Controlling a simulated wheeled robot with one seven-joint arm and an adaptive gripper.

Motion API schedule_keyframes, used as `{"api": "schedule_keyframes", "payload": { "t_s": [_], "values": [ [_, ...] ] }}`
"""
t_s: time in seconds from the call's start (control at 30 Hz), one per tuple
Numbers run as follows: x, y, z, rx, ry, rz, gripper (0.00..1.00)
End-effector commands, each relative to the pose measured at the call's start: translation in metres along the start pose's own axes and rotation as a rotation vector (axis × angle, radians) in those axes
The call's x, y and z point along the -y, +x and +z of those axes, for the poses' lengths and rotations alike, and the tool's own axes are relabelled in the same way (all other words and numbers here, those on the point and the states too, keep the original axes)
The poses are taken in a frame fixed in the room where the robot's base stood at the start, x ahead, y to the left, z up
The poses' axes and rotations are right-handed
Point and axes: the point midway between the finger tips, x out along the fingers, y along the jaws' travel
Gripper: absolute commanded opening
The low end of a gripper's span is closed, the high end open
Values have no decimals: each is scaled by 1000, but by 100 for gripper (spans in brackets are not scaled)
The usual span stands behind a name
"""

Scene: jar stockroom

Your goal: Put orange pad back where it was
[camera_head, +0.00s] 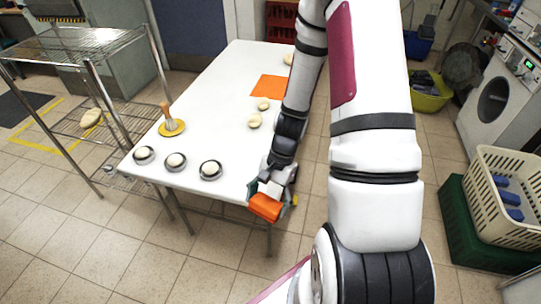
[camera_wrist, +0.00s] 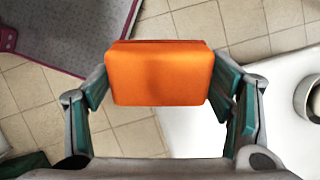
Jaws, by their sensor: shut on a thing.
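An orange pad (camera_head: 265,207) is held in my gripper (camera_head: 270,190) near the front right corner of the white table (camera_head: 205,110). In the wrist view the orange pad (camera_wrist: 160,74) is a block with rounded edges, between the two green-lined fingers of my gripper (camera_wrist: 165,92). The fingers are shut on it. A flat orange square (camera_head: 269,87) lies on the table toward its far right. The pad is apart from this square. My arm hides part of the table's right edge.
Three round dark-rimmed dishes with pale contents stand along the front edge, one of them here (camera_head: 210,170). A yellow disc with a wooden handle (camera_head: 171,127) is at the left edge. Pale lumps (camera_head: 254,121) lie near the orange square. A wire rack (camera_head: 75,45) stands left.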

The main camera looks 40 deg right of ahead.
Motion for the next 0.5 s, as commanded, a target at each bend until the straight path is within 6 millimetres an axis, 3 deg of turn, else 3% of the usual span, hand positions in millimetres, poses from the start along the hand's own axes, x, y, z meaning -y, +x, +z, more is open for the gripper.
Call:
{"api": "schedule_keyframes", "payload": {
  "t_s": [0.2, 0.5],
  "values": [
    [-1, -28, -49, -262, -168, 66, 48],
    [16, -50, -76, -383, -285, 89, 48]
  ]
}}
